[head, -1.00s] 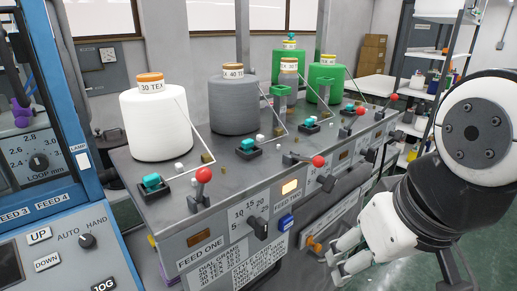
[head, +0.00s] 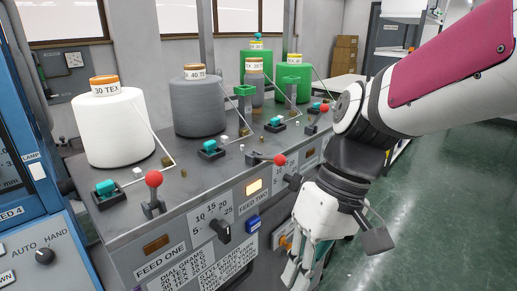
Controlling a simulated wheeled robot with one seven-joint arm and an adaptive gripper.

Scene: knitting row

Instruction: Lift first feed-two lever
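The feed-two lever (head: 279,160) has a red ball on a metal arm. It lies low, nearly flat, pointing right, above the FEED TWO label (head: 253,203) and a lit amber lamp (head: 254,187). The feed-one lever (head: 153,179) to its left stands upright. My gripper (head: 295,278) hangs fingers-down in front of the machine, below and right of the feed-two lever and not touching it. Its fingers look apart and empty; the tips are near the bottom edge of the view.
White (head: 117,125) and grey (head: 200,105) yarn cones stand on the bench, with green cones (head: 292,82) further back. A dial knob (head: 222,230) and blue button (head: 253,223) are on the front panel. Another red-ball lever (head: 325,107) is further right. Green floor at right is open.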

